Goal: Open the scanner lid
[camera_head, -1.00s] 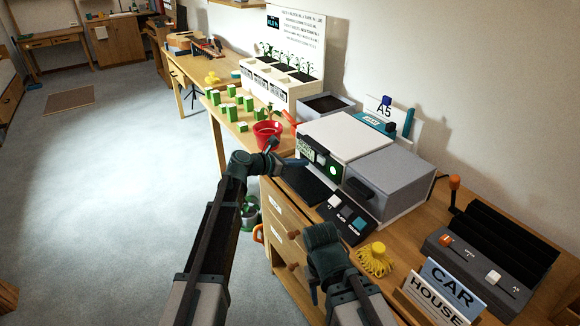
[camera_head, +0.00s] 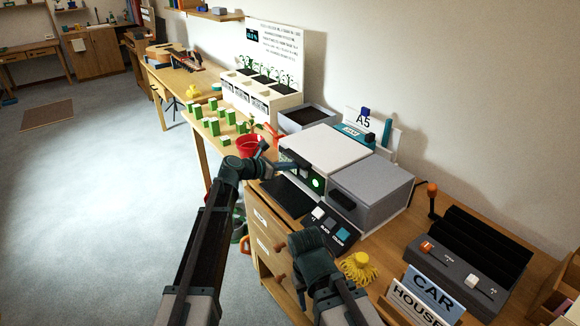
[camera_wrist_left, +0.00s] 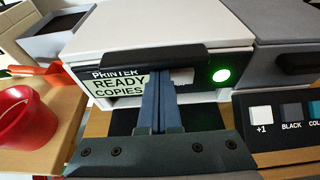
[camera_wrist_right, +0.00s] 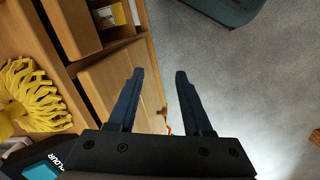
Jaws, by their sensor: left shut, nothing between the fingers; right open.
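The scanner's white lid (camera_head: 325,148) lies flat and closed on the printer. It also fills the top of the left wrist view (camera_wrist_left: 170,28), with a dark handle bar (camera_wrist_left: 120,62) along its front edge. My left gripper (camera_wrist_left: 163,88) is shut and empty. Its fingertips are right at the handle's lower edge, in front of the printer's display panel (camera_wrist_left: 115,87); whether they touch is unclear. In the head view the left gripper (camera_head: 300,166) is at the printer's front. My right gripper (camera_wrist_right: 155,75) is open and empty, pointing down beside the drawers.
A grey box unit (camera_head: 372,186) stands right of the lid, with a button panel (camera_head: 332,228) in front. A red pot (camera_head: 250,147) stands to the left. A yellow tassel-like thing (camera_head: 359,268) and a CAR sign (camera_head: 435,290) are nearer.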

